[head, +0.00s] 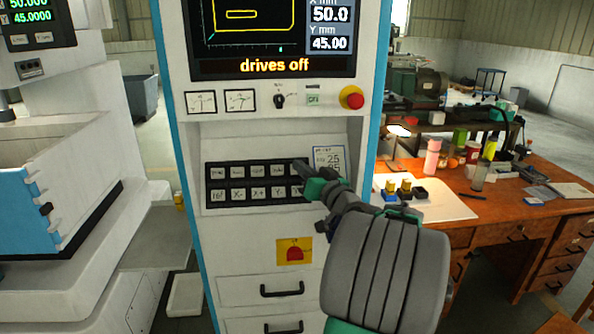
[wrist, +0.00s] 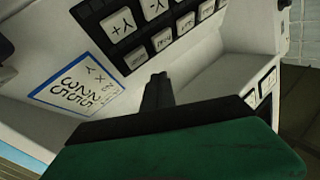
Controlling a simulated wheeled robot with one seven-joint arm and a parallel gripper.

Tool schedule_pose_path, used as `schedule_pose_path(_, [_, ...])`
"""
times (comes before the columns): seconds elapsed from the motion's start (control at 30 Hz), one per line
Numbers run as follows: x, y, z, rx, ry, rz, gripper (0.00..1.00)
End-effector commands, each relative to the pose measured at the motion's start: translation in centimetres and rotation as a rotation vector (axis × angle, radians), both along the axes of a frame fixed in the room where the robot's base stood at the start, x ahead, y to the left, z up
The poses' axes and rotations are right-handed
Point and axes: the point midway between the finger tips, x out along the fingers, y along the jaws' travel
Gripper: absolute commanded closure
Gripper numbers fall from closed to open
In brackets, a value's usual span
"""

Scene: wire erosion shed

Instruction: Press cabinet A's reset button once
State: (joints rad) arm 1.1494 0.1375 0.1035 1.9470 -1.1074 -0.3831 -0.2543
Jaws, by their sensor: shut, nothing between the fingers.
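A white cabinet with blue edges (head: 245,235) stands in the middle of the head view; I see no letter A on it. Its screen (head: 270,40) reads "drives off". On its recessed panel is a black two-row keypad (head: 245,183) with white keys; X and Y keys are in the lower row, and the upper-row labels are too small to read, so I cannot tell which is reset. My gripper (head: 299,166) is shut and empty at the keypad's right end, hiding part of it. In the wrist view the closed fingers (wrist: 158,80) point toward the keypad (wrist: 150,35); contact is unclear.
Above the keypad are two gauges (head: 220,101), a rotary switch (head: 279,101), a pale green button (head: 313,99) and a red mushroom button (head: 351,98). A blue-framed number card (head: 328,158) is close right of my fingers. A wooden desk (head: 500,205) stands at right.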

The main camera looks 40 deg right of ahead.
Motion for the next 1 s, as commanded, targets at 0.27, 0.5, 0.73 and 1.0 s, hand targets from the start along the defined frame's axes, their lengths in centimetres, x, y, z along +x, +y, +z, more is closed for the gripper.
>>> schedule_pose_path(0.27, [-1.6, 1.1, 1.4, 0.0, 0.0, 0.0, 1.0])
schedule_pose_path(0.5, [-1.7, 1.2, 1.5, 0.001, 0.001, 0.0, 1.0])
schedule_pose_path(0.73, [-1.7, 1.2, 1.5, 0.001, 0.001, 0.0, 1.0])
schedule_pose_path(1.0, [-1.6, 1.4, 1.0, 0.027, 0.015, 0.011, 1.0])
